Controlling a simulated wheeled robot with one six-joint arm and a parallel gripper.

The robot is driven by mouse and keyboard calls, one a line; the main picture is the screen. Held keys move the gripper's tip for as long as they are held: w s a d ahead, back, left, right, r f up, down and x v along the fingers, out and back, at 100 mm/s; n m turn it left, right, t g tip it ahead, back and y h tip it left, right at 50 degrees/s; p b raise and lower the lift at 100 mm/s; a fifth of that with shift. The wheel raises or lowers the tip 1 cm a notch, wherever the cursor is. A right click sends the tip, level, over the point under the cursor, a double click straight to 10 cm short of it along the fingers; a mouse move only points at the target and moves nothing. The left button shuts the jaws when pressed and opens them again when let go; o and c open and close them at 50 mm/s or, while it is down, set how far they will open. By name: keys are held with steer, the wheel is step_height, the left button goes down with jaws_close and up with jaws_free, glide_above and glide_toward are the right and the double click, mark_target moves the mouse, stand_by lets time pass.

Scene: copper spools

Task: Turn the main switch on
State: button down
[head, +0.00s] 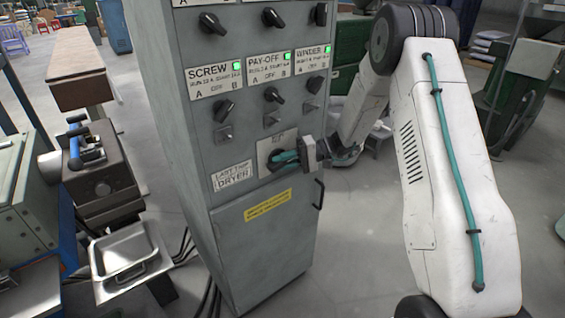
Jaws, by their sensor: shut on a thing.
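The main switch (274,163) is a dark rotary handle on a pale plate, low on the front of the grey control cabinet (262,232). Green lamps (237,66) are lit beside the screw, pay-off and winder labels above.
Several black selector knobs (222,110) sit above the main switch. A black door handle (319,194) is below it to the right. A metal tray (124,252) and a machine (100,178) stand left of the cabinet. The floor between cabinet and arm is clear.

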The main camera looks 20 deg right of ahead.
mark_target(291, 161)
steer(key=shift+m+y, duration=0.3)
steer(key=shift+y, duration=0.7)
steer(key=c, duration=1.3)
jaws_free()
steer(key=d, duration=0.7)
steer(key=shift+s+d+f, duration=0.1)
steer(key=shift+s+d, duration=0.2)
steer(key=shift+d, duration=0.1)
